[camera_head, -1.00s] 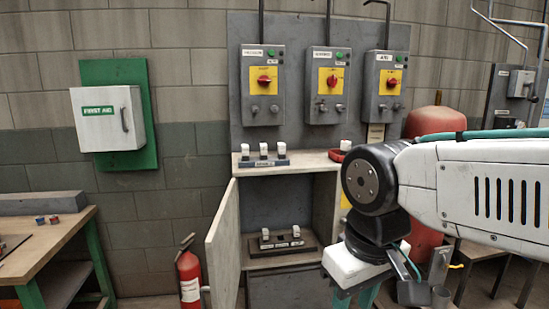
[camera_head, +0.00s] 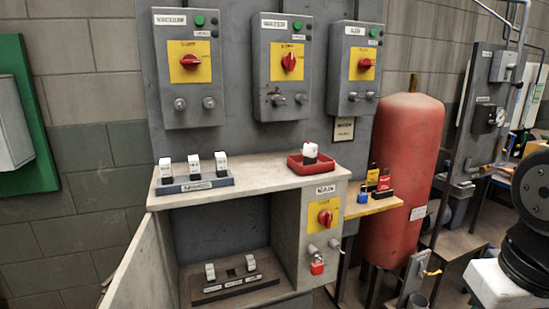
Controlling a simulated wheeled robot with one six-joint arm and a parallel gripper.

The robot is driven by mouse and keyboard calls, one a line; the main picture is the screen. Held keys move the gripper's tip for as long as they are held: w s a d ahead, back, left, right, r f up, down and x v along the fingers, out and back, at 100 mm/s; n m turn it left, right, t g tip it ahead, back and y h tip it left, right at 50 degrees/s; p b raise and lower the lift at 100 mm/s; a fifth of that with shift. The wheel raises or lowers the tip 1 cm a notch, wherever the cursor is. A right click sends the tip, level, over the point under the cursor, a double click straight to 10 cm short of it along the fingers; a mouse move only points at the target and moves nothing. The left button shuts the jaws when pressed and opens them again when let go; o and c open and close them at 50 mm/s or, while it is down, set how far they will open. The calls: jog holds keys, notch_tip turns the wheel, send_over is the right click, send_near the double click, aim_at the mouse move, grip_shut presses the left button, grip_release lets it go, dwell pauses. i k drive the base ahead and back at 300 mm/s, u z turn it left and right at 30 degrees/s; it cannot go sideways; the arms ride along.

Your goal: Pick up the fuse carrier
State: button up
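A white fuse carrier (camera_head: 310,152) stands in a small red tray (camera_head: 296,164) on the cabinet top. Three similar white carriers (camera_head: 193,166) stand in a row on a blue-grey labelled rack (camera_head: 207,184) at the left of the top. Inside the open cabinet, a dark rack (camera_head: 237,286) holds two white carriers, one at the left (camera_head: 210,271) and one at the right (camera_head: 250,262), with an empty dark gap between them. My gripper is not in view; only part of my arm shows at the right edge.
The cabinet top (camera_head: 262,168) is bare between rack and tray. Its door (camera_head: 143,268) stands open at left. A MAIN switch panel (camera_head: 321,222) has a red padlock (camera_head: 317,268). A small wooden shelf (camera_head: 373,207) holds padlocks. A red tank (camera_head: 403,170) stands at right.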

aim_at(221, 165)
jog(key=z, duration=0.05)
jog(key=i, duration=1.3)
jog(key=u, duration=0.8)
